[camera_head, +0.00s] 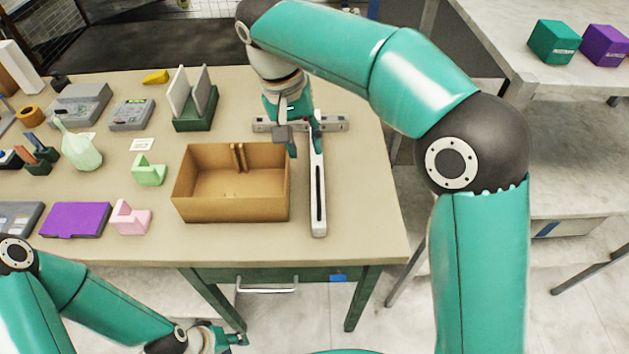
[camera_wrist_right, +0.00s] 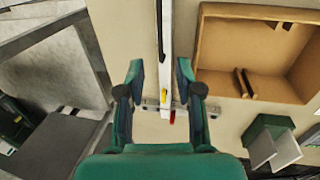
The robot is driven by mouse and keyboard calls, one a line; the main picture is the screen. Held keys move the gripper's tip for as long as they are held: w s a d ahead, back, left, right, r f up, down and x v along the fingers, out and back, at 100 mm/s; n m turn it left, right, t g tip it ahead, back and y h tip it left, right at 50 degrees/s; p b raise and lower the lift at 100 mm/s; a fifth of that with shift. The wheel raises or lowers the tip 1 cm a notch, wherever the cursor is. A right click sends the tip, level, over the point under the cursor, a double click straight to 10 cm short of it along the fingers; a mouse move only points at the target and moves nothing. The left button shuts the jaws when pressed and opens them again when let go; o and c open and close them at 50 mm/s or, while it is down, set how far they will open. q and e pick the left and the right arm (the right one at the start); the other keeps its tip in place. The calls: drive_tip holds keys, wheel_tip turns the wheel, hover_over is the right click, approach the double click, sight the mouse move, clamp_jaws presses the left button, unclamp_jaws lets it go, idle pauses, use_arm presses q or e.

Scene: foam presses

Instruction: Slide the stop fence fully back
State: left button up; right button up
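The stop fence is a grey crossbar (camera_head: 335,124) lying across the far end of a white slotted rail (camera_head: 318,205), which runs front to back on the table. In the right wrist view the crossbar (camera_wrist_right: 151,106) shows partly behind the fingers, and the rail (camera_wrist_right: 166,30) passes between them. Small yellow and red marks show on the rail near the crossbar. My right gripper (camera_head: 304,137) is above the crossing of rail and fence; it is open in the wrist view (camera_wrist_right: 160,72). Contact cannot be told. My left gripper (camera_head: 236,340) is low at the bottom, its opening unclear.
An open cardboard box (camera_head: 230,207) stands just left of the rail. A green holder with grey plates (camera_head: 194,118) stands behind it. Several foam pieces and tools fill the table's left side. The table (camera_head: 365,215) is bare to the right of the rail.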

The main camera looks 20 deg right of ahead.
sight(317, 188)
drive_tip(key=f, duration=0.4)
drive_tip(key=d+f, duration=0.1)
drive_tip(key=f, duration=0.2)
drive_tip(key=d+f, duration=0.1)
drive_tip(key=f, duration=0.3)
drive_tip(key=shift+s+d+f, duration=0.1)
drive_tip(key=shift+s+f, duration=0.2)
drive_tip(key=shift+f, duration=0.05)
clamp_jaws()
